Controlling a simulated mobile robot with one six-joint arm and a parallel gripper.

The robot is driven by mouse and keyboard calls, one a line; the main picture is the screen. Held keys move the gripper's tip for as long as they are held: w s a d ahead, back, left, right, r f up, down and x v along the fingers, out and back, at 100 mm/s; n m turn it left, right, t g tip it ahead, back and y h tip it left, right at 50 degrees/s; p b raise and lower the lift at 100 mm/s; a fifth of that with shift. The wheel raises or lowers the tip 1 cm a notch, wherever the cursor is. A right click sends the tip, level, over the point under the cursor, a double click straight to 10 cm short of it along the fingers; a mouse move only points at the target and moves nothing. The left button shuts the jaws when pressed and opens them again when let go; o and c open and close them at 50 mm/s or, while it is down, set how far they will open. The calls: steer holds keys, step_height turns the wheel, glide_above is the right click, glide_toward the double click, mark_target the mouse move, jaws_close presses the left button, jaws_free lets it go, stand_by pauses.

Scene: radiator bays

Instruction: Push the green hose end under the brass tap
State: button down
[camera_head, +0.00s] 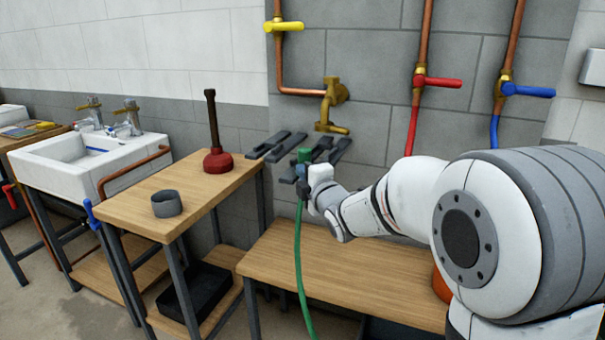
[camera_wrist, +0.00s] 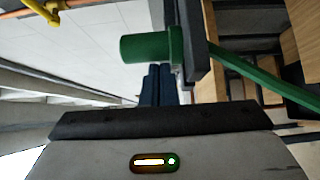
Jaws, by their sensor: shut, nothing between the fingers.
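The green hose end (camera_head: 304,154) stands upright at the dark grey wall brackets, below and left of the brass tap (camera_head: 331,105). The green hose (camera_head: 299,250) hangs down from it past the bench. In the wrist view the hose end (camera_wrist: 148,48) is a green cylinder beside a dark bar (camera_wrist: 192,45). My gripper (camera_wrist: 158,70) is shut and empty, its fingertips right at the side of the hose end; I cannot tell if they touch. In the head view my gripper (camera_head: 303,175) is partly hidden. A brass-yellow fitting (camera_wrist: 45,10) shows at the wrist view's top left.
Dark grey brackets (camera_head: 275,146) stick out along the wall below the tap. A wooden bench (camera_head: 340,275) lies beneath my arm. To the left, a table (camera_head: 130,205) holds a plunger (camera_head: 218,160) and a grey ring (camera_head: 167,204). Pipes with red and blue handles are at right.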

steer(key=shift+w, duration=0.1)
steer(key=shift+w+d+b, duration=0.3)
steer(key=shift+w, duration=0.45)
steer(key=shift+w+d+b, duration=0.3)
steer(key=shift+w, duration=0.45)
steer(key=shift+s, duration=0.15)
